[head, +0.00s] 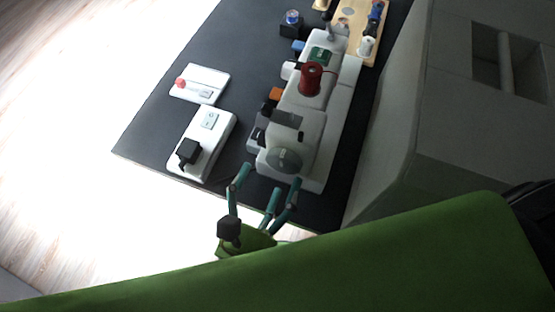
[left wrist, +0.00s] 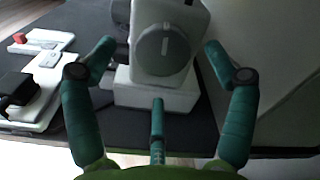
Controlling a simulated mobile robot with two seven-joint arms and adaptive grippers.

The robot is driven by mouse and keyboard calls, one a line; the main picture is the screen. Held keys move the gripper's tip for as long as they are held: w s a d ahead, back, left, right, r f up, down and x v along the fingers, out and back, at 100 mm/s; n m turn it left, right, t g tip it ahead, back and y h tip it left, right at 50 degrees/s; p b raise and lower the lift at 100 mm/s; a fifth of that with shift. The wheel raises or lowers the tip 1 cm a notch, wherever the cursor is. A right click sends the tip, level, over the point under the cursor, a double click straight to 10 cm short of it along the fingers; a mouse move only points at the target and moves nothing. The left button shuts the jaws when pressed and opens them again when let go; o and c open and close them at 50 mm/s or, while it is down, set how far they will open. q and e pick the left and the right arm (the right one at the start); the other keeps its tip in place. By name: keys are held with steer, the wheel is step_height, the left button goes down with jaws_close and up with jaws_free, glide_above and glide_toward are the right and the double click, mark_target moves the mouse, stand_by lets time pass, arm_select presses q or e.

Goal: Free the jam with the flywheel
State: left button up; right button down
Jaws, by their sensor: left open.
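The white sewing machine (head: 322,136) lies along the dark table, with a red thread spool (head: 311,78) on top. Its round grey flywheel (head: 284,160) is on the end facing my left gripper. My left gripper (head: 268,189) is open and empty, just off that end of the machine. In the left wrist view the flywheel (left wrist: 163,53) is ahead, between and beyond the spread teal fingers (left wrist: 157,75), with a gap to them. No jammed part can be made out. My right gripper is not seen.
A white foot pedal unit with a black block (head: 201,143) and a white plate with a red knob (head: 199,84) lie left of the machine. A wooden spool rack (head: 350,28) is at the far end. A grey slanted surface (head: 400,130) borders the table's right side.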

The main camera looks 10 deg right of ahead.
mark_target(280, 165)
arm_select(q)
steer(key=shift+r+p+x, duration=0.25)
steer(key=shift+p+x, duration=0.35)
steer(key=shift+x, duration=0.55)
steer(key=shift+w+d+f, duration=0.25)
steer(key=shift+w+d, duration=0.05)
steer(key=shift+w, duration=0.15)
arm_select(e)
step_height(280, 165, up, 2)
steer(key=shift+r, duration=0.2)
arm_select(q)
steer(key=shift+r, duration=0.1)
steer(key=c, duration=1.1)
steer(key=shift+r, duration=0.1)
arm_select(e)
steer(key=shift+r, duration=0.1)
